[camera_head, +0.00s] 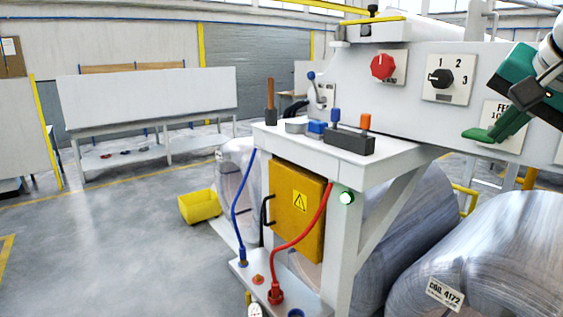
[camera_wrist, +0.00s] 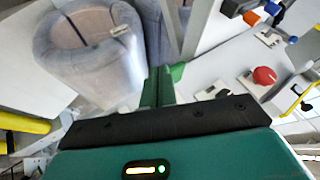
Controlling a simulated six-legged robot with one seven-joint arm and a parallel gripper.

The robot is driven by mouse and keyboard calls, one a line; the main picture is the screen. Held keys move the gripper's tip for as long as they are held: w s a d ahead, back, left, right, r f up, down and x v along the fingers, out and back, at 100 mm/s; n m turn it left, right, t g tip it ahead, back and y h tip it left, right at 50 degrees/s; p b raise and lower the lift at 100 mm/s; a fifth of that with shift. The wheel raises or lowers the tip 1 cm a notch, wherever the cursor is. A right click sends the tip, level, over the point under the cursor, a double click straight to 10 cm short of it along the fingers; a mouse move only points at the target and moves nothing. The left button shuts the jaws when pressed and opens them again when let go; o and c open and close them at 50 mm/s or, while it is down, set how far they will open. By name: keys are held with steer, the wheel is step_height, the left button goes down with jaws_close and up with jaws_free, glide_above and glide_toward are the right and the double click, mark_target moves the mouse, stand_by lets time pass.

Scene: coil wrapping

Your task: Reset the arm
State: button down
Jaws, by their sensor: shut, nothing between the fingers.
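My gripper (camera_head: 490,134) is at the right of the head view, green with a dark section, in front of the grey machine panel (camera_head: 420,110). Its fingers are together with nothing between them. It partly covers a white label on the panel. In the wrist view the green fingers (camera_wrist: 160,88) point away from the camera, and wrapped coils (camera_wrist: 90,50) lie beyond them on the left. The panel's red knob (camera_wrist: 264,75) shows to the right of the fingers.
A white table (camera_head: 290,140) below the panel bears a dark block with blue and orange plugs. A yellow cabinet (camera_head: 290,210) with blue and red cables is under it. A large coil (camera_head: 490,260) stands lower right. A yellow bin (camera_head: 200,206) sits on open floor left.

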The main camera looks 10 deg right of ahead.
steer(key=w+a+f+n+y, duration=0.1)
steer(key=w+a+f+n, duration=0.1)
steer(key=a+f+n, duration=0.4)
steer(key=w+a+f+n+y, duration=0.1)
steer(key=w+a+f, duration=0.1)
steer(key=a+f, duration=0.8)
steer(key=s+a+f+n, duration=0.1)
steer(key=a+f, duration=0.2)
steer(key=f, duration=0.3)
steer(key=s+a+f+n+g, duration=0.1)
steer(key=s+a+f+n, duration=0.1)
steer(key=f, duration=0.5)
steer(key=s+a+f+n+g, duration=0.1)
steer(key=a+f+n, duration=0.1)
steer(key=a+f, duration=0.2)
step_height(320, 180, down, 2)
steer(key=shift+s+a+f+y, duration=0.2)
steer(key=shift+s+f+y, duration=0.05)
steer(key=shift+y, duration=0.05)
steer(key=shift+r, duration=0.15)
